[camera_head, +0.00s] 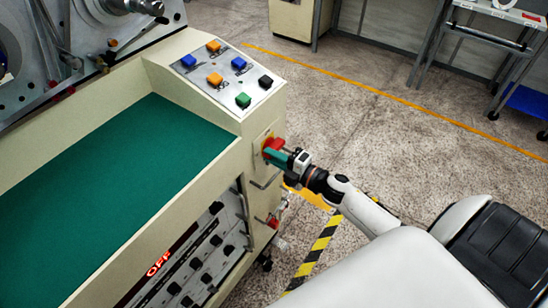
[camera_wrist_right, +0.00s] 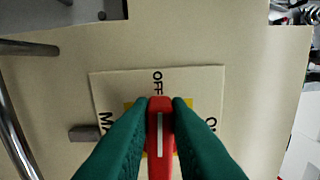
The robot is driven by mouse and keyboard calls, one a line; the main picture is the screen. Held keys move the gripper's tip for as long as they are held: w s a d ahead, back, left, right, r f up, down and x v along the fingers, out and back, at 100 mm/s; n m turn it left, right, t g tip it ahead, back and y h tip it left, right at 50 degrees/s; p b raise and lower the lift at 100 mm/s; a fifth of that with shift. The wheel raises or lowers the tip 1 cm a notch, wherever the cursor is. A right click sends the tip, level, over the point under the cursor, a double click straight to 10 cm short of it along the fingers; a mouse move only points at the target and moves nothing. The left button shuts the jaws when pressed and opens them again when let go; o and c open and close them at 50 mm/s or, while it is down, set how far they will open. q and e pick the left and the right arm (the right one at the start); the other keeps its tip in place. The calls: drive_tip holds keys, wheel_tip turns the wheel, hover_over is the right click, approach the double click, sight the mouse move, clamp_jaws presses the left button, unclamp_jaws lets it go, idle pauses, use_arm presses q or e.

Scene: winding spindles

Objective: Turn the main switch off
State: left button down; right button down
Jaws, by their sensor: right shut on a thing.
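The main switch is a red knob on a yellow plate on the end face of the cream machine; it shows in the head view (camera_head: 276,143) and in the right wrist view (camera_wrist_right: 160,104). Its white line is upright in the wrist view, in line with the "OFF" label (camera_wrist_right: 157,80) on the light label plate (camera_wrist_right: 108,84). My right gripper (camera_head: 272,154) has its green fingers closed on both sides of the knob, also in the wrist view (camera_wrist_right: 159,112). The fingers hide part of the yellow plate and the side lettering. My left gripper is out of view.
A sloped panel (camera_head: 218,82) with coloured buttons tops the machine beside a green work surface (camera_head: 110,150). A red "OFF" display (camera_head: 158,263) is on the front. Metal handles (camera_wrist_right: 30,47) stick out near the switch.

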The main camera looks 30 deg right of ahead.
drive_tip(key=shift+f+n, duration=0.15)
drive_tip(key=shift+n, duration=0.35)
drive_tip(key=c, duration=1.4)
unclamp_jaws()
drive_tip(key=shift+o, duration=0.2)
drive_tip(key=b+v, duration=0.2)
drive_tip(key=v, duration=1)
drive_tip(key=shift+f, duration=0.1)
